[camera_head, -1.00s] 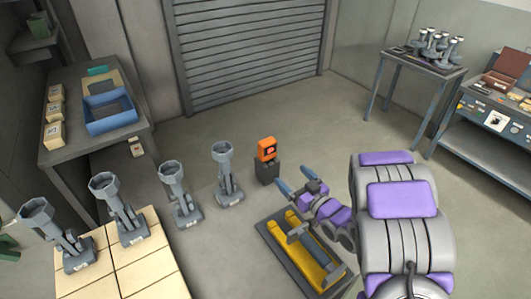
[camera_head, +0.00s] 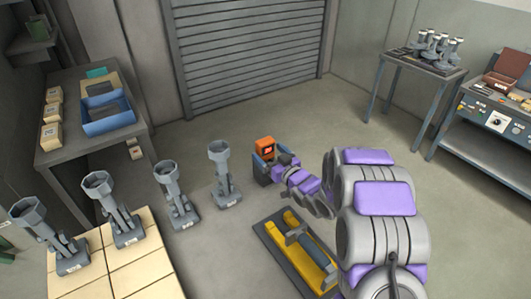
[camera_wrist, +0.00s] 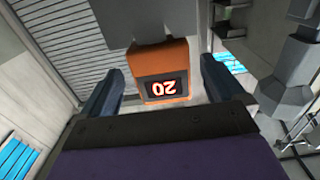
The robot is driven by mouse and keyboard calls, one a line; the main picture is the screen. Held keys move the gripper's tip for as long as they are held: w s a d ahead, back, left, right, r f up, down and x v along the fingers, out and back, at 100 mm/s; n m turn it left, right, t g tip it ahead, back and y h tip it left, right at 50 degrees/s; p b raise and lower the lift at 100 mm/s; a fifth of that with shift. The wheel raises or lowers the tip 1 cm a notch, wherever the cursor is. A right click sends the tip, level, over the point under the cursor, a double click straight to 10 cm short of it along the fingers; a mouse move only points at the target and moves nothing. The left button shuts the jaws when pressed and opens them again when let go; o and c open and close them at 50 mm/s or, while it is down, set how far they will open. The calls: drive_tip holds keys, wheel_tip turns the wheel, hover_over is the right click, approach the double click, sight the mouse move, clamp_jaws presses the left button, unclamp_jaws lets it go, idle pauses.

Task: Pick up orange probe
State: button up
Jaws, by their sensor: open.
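The orange probe (camera_head: 265,146) is a small orange block with a dark display, standing on a dark grey pedestal (camera_head: 262,177) on the floor. In the wrist view the probe (camera_wrist: 161,72) appears upside down, its display reading 20. My gripper (camera_head: 268,158) is at the probe in the head view. In the wrist view my gripper (camera_wrist: 160,85) is open, with one blue-grey finger on each side of the probe. A gap shows between the probe and each finger. The probe's far side is hidden.
Several grey stands with cup-shaped tops (camera_head: 222,172) stand left of the pedestal. A yellow and grey floor fixture (camera_head: 298,250) lies below my arm. A table with a blue tray (camera_head: 108,122) is at left; a table with small grey items (camera_head: 408,58) is at back right.

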drive_tip(key=shift+x, duration=1.2)
drive_tip(key=shift+w+a, duration=0.15)
drive_tip(key=shift+a, duration=0.2)
drive_tip(key=shift+d, duration=0.1)
drive_tip(key=c, duration=1.1)
